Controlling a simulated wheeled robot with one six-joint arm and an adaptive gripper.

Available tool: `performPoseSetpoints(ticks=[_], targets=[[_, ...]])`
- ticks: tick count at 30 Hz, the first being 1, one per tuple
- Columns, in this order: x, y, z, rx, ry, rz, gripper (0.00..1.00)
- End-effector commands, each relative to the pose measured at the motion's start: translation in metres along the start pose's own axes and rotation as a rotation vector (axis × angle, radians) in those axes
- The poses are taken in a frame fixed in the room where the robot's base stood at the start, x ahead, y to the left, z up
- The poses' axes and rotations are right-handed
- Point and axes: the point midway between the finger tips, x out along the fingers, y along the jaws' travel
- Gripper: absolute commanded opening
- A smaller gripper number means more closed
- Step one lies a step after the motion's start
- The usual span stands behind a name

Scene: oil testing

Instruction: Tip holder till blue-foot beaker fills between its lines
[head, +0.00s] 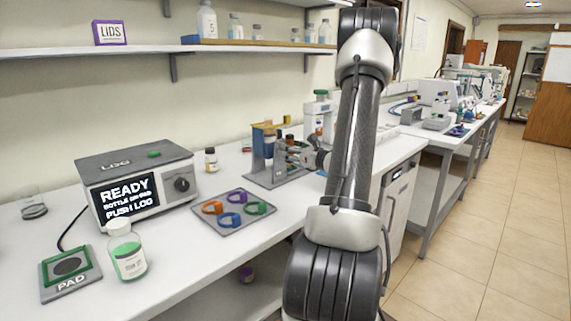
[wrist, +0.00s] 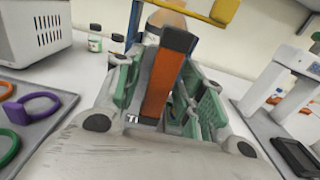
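The tipping holder (head: 262,150) is a blue-grey upright with a yellow top bar on a grey base plate, mid-bench in the head view. In the wrist view its yellow bar (wrist: 224,10) is at the top. An orange handle with a black end (wrist: 165,80) runs between my gripper's green-padded fingers (wrist: 168,85). I cannot tell whether both pads press on it. In the head view my gripper (head: 291,152) is at the holder's right side. A brownish vessel (wrist: 166,20) shows behind the handle, partly hidden. I cannot make out the blue-foot beaker or its lines.
A grey box reading READY (head: 127,197), a pad (head: 70,272) and a green-labelled bottle (head: 128,252) stand at left. A tray of coloured rings (head: 233,225) lies in front of the holder. A small bottle (head: 211,160) stands behind. White equipment (wrist: 275,85) is close at right.

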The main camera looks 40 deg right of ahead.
Motion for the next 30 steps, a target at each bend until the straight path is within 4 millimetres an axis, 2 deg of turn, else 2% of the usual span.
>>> performPoseSetpoints(ticks=[11, 24, 30], targets=[[-0.005, -0.001, 0.000, 0.000, 0.000, -0.001, 0.39], [-0.062, -0.001, 0.000, 0.000, 0.000, -0.002, 0.39], [-0.079, 0.000, 0.000, 0.000, -0.001, 0.000, 0.39]])
